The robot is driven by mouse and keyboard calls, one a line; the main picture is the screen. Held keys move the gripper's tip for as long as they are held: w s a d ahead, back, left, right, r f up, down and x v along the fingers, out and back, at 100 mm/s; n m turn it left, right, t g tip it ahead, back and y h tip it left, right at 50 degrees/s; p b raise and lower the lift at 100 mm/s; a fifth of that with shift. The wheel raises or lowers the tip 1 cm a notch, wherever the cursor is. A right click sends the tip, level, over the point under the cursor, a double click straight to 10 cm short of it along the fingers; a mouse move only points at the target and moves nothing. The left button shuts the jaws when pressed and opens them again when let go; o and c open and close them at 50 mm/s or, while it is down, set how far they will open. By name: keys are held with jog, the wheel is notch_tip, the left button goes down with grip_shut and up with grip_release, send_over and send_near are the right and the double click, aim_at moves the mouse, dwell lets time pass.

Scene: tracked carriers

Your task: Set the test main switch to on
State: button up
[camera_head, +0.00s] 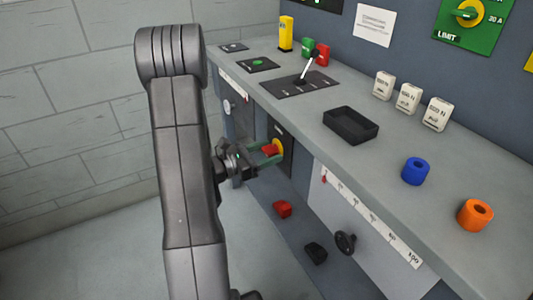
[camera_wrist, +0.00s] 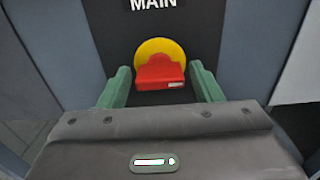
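The main switch is a red handle (camera_wrist: 160,73) on a round yellow disc (camera_wrist: 164,48), mounted on a dark panel under the word MAIN. The handle lies level, with a small white mark near its right end. In the head view the red handle (camera_head: 270,150) is on the bench front, below the worktop. My gripper (camera_head: 264,153) reaches it from the left. In the wrist view my gripper (camera_wrist: 163,87) is open, with one green finger on each side of the handle and narrow gaps showing.
The worktop (camera_head: 387,157) overhangs the switch and holds a black tray (camera_head: 350,125), a lever (camera_head: 309,66) and blue (camera_head: 416,171) and orange (camera_head: 475,215) rings. Below are a red block (camera_head: 282,209), a black block (camera_head: 315,253) and a black knob (camera_head: 345,243) beside a scale.

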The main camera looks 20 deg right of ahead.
dwell(0.3)
jog(key=a, duration=0.4)
jog(key=a+p, duration=0.1)
jog(key=a, duration=0.4)
jog(key=s+a+p, duration=0.1)
jog(key=a, duration=0.3)
jog(key=shift+a, duration=0.4)
jog(key=shift+d, duration=0.15)
jog(key=shift+w+d+b, duration=0.15)
jog(key=shift+d+b, duration=0.2)
jog(key=shift+d, duration=1.9)
jog(key=shift+w+d+b, duration=0.2)
jog(key=shift+d+b, duration=0.1)
jog(key=shift+d, duration=1.95)
jog(key=shift+w+d+b, duration=0.15)
jog(key=shift+d+b, duration=0.2)
jog(key=shift+d, duration=1.9)
